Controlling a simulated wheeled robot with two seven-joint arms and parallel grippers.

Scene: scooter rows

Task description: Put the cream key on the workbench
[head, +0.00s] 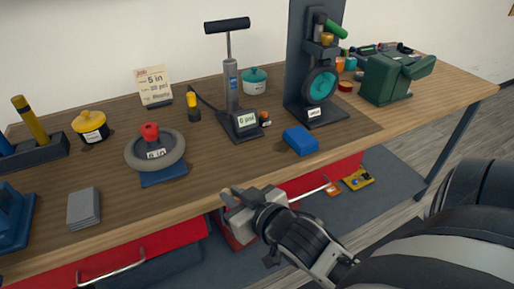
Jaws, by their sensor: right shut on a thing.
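The workbench (235,175) is a long wooden-topped bench running across the view. My right gripper (232,200) is in front of the bench's front edge, near the middle of the view. Its jaws are shut on a small pale thing, taken to be the cream key (227,192); only a bit of it shows at the fingertips, and its shape is mostly hidden. My left gripper is not in view.
On the bench are a grey plate stack (84,208), a grey ring on a blue base (155,150), a pump (232,90), a blue block (300,140) and a green vise (392,78). Red drawers (150,250) are below.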

